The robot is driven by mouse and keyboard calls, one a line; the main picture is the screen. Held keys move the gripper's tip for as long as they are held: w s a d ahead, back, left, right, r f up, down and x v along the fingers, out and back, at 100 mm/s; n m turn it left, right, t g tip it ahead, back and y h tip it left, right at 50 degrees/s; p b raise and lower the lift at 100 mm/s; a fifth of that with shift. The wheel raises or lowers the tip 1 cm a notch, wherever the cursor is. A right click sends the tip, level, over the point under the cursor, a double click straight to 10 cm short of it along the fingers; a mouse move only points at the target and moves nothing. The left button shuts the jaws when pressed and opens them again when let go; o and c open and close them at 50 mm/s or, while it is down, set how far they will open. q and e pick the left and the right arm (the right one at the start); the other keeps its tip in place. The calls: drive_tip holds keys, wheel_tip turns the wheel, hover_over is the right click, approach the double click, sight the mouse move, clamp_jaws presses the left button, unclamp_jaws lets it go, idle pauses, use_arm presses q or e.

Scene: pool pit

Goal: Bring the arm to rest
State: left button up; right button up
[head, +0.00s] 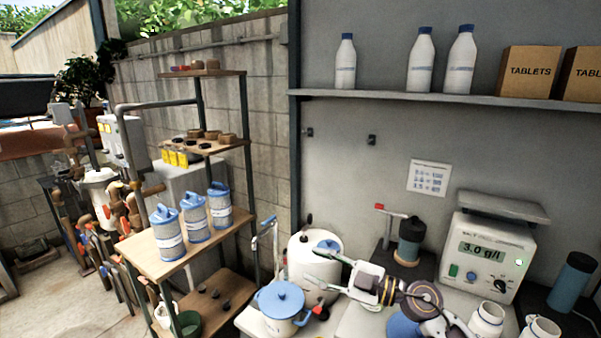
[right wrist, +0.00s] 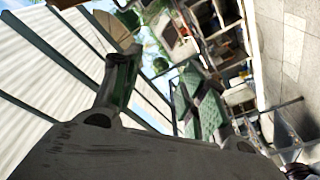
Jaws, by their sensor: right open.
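My right gripper (head: 318,267) is in the head view at the bottom middle, its arm coming in from the lower right. Its two fingers are spread and point left, with nothing held between them. In the picture the fingers overlap the white drum (head: 299,262) and lie just above a white pot with a blue lid (head: 281,297); I cannot tell whether they touch either. The right wrist view is strongly tilted, with a large grey surface filling its bottom. My left gripper is in neither view.
A meter reading 3.0 g/l (head: 493,250) and white jars (head: 486,318) stand on the right. A wall shelf (head: 380,95) carries bottles and TABLETS boxes. A wooden rack (head: 158,262) with blue-lidded canisters stands left. Open floor (head: 60,313) shows at the lower left.

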drive_tip(key=w+d+r+m+t+h, duration=0.3)
drive_tip(key=d+m+t+h, duration=0.55)
drive_tip(key=m+t, duration=0.4)
drive_tip(key=s+d+f+m+g+h, duration=0.35)
drive_tip(key=d+f+h, duration=0.2)
drive_tip(key=f, duration=0.35)
drive_tip(key=s+d+f+m+g+h, duration=0.25)
drive_tip(key=d+f+m+h, duration=0.3)
drive_tip(key=f, duration=0.35)
drive_tip(key=s+a+f+n+g+y, duration=0.1)
drive_tip(key=s+f+g, duration=0.45)
drive_tip(key=s, duration=0.45)
drive_tip(key=s+a+f+n+g+y, duration=0.1)
drive_tip(key=s+f+g+y, duration=0.1)
drive_tip(key=s+f+g, duration=0.45)
drive_tip(key=s+f, duration=0.3)
drive_tip(key=f, duration=1.4)
drive_tip(key=s+f, duration=0.2)
drive_tip(key=f, duration=1.5)
drive_tip(key=s+d+f, duration=0.2)
drive_tip(key=s+f, duration=0.8)
drive_tip(key=s, duration=0.1)
drive_tip(key=s+d+f+g, duration=0.1)
drive_tip(key=s+d+f, duration=0.1)
drive_tip(key=s+f, duration=0.7)
drive_tip(key=s, duration=0.2)
drive_tip(key=shift+s+d+f+h, duration=0.2)
drive_tip(key=shift+s+f+h, duration=0.15)
drive_tip(key=shift+f, duration=0.05)
